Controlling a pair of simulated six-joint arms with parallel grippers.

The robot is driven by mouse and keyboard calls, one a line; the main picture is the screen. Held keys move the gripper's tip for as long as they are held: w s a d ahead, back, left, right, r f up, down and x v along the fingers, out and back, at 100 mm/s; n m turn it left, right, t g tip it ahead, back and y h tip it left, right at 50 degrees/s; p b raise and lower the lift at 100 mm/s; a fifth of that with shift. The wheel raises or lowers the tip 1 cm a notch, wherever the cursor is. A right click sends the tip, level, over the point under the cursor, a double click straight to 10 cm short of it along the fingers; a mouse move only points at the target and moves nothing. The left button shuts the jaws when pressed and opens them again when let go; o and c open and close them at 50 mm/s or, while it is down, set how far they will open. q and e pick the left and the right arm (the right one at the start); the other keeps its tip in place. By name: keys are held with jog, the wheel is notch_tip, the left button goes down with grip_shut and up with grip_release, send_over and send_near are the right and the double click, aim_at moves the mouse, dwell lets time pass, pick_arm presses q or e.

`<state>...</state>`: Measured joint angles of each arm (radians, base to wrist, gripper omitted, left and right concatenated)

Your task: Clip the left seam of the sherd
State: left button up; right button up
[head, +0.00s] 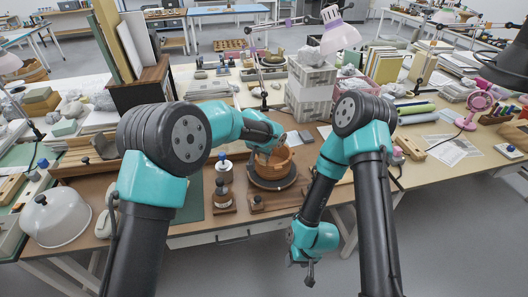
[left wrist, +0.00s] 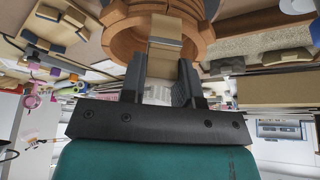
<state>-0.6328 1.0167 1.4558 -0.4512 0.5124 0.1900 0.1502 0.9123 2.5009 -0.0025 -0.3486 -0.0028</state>
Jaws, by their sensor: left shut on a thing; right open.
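The terracotta pot (head: 284,162) stands on a dark round turntable (head: 271,183) at the middle of the table. In the left wrist view the pot's curved, stepped rim (left wrist: 122,42) fills the top. My left gripper (left wrist: 163,66) is shut on a tan clip (left wrist: 165,32) at the pot's rim. The clip overlaps the rim in this view; whether it grips the wall cannot be told. The sherd and its left seam cannot be made out. My right gripper (head: 309,272) is open and empty, pointing down in front of the table's front edge.
A bottle with a blue cap (head: 224,165) and a dark-based jar (head: 222,190) stand just left of the turntable. White crates (head: 310,88) stand behind the pot. A white dome (head: 56,215) sits at the far left. The front right of the table holds a few papers.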

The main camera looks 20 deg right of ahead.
pick_arm(q)
jog(key=shift+f, duration=1.45)
dwell(2.0)
dwell(0.5)
jog(key=o, duration=0.7)
jog(key=shift+r, duration=0.1)
jog(key=v, duration=1.7)
jog(key=shift+a+r, duration=0.1)
